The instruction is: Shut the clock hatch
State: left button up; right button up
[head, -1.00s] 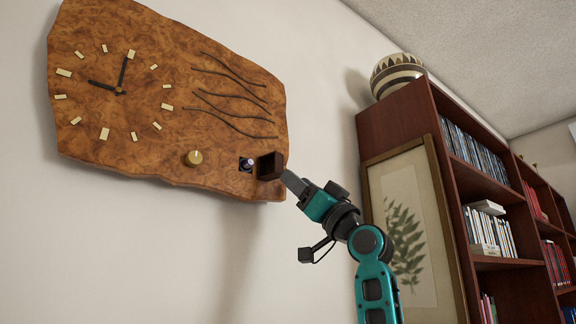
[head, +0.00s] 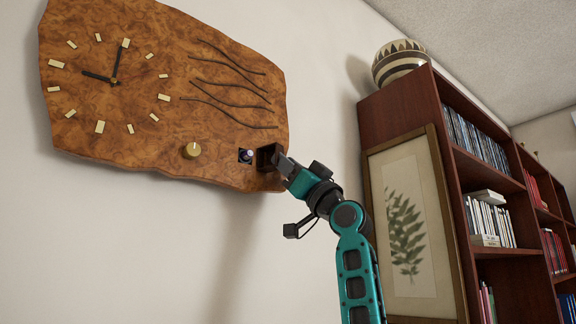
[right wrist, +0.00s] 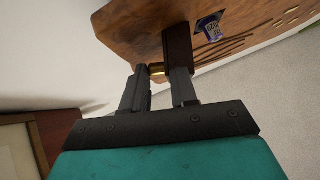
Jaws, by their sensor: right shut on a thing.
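The wooden wall clock (head: 140,120) hangs at the left in the head view, with a brass knob (head: 191,150) low on its face. A small square opening (head: 245,156) beside the knob shows something shiny inside; in the right wrist view a blue and white thing (right wrist: 211,29) shows there. The dark hatch (head: 267,156) stands open, out from the face, at the opening's right side. It also shows in the right wrist view (right wrist: 178,48). My right gripper (head: 281,165) is shut on the hatch, and its fingers also show in the right wrist view (right wrist: 159,78). My left gripper is not in view.
A dark red bookcase (head: 400,105) with several books stands at the right. A framed leaf picture (head: 408,230) leans on its side, and a patterned pot (head: 398,66) sits on top. The wall below the clock is bare.

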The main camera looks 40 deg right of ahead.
grip_shut()
dwell(0.5)
